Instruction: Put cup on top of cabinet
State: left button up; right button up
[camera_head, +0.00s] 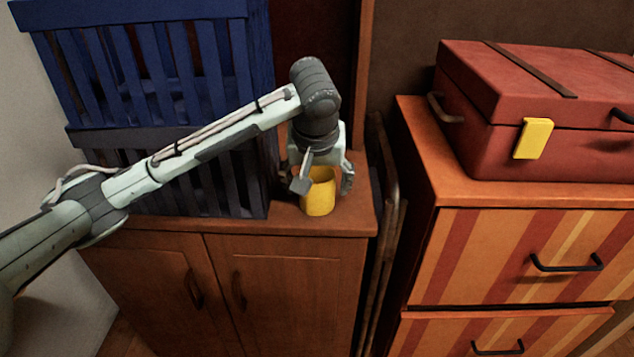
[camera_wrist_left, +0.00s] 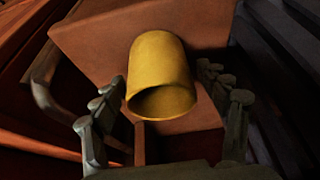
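A yellow cup (camera_head: 319,196) is on the top of the brown wooden cabinet (camera_head: 352,220), close to its front right corner. It looks upright, though my gripper hides part of its upper side. My left gripper (camera_head: 324,182) points down over the cup with a finger on either side. In the left wrist view the cup (camera_wrist_left: 160,65) sits between the spread fingers, with a gap on both sides, so the left gripper is open. The wrist view shows the cup's dark open mouth. My right gripper is in neither view.
Blue slatted crates (camera_head: 160,60) are stacked on the cabinet's left part. A folded metal-framed item (camera_head: 388,220) stands in the gap to the right. Beyond it, an orange striped drawer unit (camera_head: 500,255) carries a red suitcase (camera_head: 480,120). Little bare cabinet top shows around the cup.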

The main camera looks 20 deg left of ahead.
pick_arm(q)
jog(key=shift+r, duration=0.15)
jog(key=v, duration=0.4)
jog(key=shift+r+p, duration=0.35)
jog(key=shift+r, duration=0.05)
jog(key=p+v, duration=0.1)
jog(key=v, duration=0.3)
jog(key=shift+r+p, duration=0.1)
jog(key=shift+p, duration=0.2)
jog(key=p+v, duration=0.1)
jog(key=v, duration=0.2)
jog(key=shift+s, duration=0.25)
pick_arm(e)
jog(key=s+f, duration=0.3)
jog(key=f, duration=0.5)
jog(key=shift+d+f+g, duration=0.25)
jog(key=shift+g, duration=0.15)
pick_arm(q)
jog(key=shift+d, duration=0.1)
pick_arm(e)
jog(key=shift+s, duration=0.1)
